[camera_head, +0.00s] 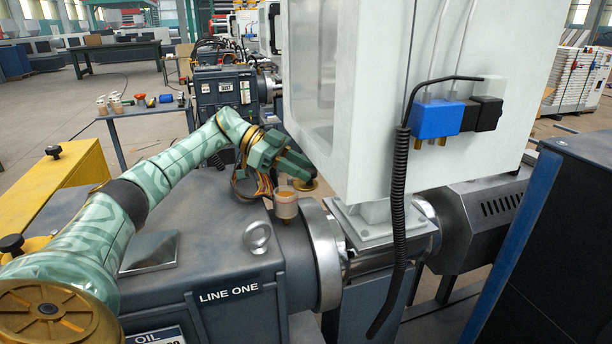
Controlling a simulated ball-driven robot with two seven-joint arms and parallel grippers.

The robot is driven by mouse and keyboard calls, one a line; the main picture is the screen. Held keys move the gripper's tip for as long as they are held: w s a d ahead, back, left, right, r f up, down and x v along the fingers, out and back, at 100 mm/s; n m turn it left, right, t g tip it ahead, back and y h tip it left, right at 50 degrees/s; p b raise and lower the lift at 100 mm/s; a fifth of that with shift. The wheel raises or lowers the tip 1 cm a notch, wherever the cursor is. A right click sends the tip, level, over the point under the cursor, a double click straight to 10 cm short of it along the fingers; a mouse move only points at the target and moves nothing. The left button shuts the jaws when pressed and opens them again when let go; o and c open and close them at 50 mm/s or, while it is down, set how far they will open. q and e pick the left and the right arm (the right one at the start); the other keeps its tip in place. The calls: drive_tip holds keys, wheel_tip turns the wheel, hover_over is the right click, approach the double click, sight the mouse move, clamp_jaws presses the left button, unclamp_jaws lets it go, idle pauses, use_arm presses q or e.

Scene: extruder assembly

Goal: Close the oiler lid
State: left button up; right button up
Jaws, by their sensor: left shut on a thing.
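The oiler (286,207) is a small cup with amber contents, standing upright on top of the grey machine near its round metal collar. Its lid (306,186) is a brass-coloured disc just right of the cup's top, beside the cup rather than over it. My left gripper (308,176) reaches in from the left, above the cup, with its dark green fingers shut on the lid. The fingers hide part of the lid and its join to the cup. My right gripper is not in view.
A white cabinet (345,120) rises close to the right of the oiler. A ring bolt (257,236) and a slanted metal plate (150,252) are on the grey machine housing (220,215). A black corrugated hose (399,190) hangs farther right. A small table (140,111) with parts stands behind.

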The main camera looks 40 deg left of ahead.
use_arm(q)
drive_tip(key=shift+s+f+m+g+h+b, duration=0.1)
drive_tip(key=shift+f+m+g+h+b, duration=0.05)
drive_tip(key=shift+m+g+b, duration=0.4)
drive_tip(key=shift+s+f+m+g+h+b, duration=0.1)
drive_tip(key=shift+m+g+h+b, duration=0.05)
drive_tip(key=shift+m+g+b, duration=0.45)
drive_tip(key=shift+s+r+m+g+b, duration=0.2)
drive_tip(key=shift+m+g+b, duration=0.15)
drive_tip(key=shift+g+b, duration=0.15)
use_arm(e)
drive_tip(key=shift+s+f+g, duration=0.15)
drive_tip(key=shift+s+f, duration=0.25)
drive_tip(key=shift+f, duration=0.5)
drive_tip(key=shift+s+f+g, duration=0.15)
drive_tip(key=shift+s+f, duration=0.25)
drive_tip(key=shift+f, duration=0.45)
use_arm(q)
drive_tip(key=o, duration=0.9)
drive_tip(key=shift+o, duration=0.2)
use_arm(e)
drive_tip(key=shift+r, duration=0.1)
